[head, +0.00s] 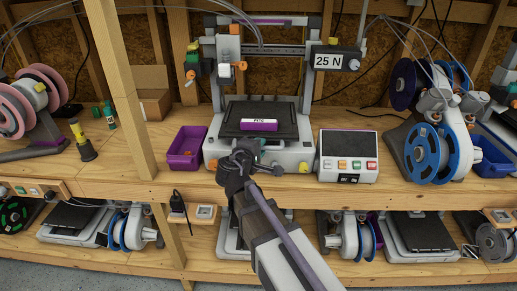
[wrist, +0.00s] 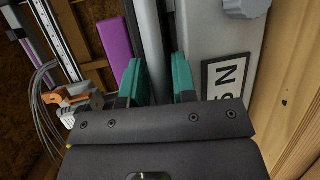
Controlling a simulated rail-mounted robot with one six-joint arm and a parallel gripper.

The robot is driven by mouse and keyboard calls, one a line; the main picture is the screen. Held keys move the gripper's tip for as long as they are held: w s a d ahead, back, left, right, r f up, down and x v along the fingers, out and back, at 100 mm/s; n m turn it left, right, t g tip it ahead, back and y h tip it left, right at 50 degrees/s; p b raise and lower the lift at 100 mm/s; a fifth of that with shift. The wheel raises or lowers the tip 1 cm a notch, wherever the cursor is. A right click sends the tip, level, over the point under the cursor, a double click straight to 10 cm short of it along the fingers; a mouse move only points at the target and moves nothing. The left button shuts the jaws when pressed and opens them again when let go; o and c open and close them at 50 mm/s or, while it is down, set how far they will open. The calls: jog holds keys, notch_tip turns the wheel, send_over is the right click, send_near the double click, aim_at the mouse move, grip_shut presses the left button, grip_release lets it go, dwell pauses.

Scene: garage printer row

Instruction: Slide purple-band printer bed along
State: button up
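The printer (head: 294,155) stands in the middle of the upper shelf. In the wrist view, my gripper's two teal fingers (wrist: 158,82) stand apart. A dark grey strip runs behind and between them; I cannot tell whether they touch it. A purple strip (wrist: 116,42) shows left of the fingers.
A purple bin (head: 186,147) stands left of the printer, a button box (head: 348,150) right of it. Blue spools (head: 426,153) stand farther right. A wooden post (head: 120,90) rises at the left. A lettered plate (wrist: 229,82) lies right of the fingers in the wrist view.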

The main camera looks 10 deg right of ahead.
jog(key=shift+c, duration=0.2)
grip_shut()
jog(key=w, duration=0.2)
jog(key=w+d, duration=0.1)
jog(key=shift+w, duration=0.4)
jog(key=shift+o, duration=0.2)
grip_release()
jog(key=shift+s, duration=0.1)
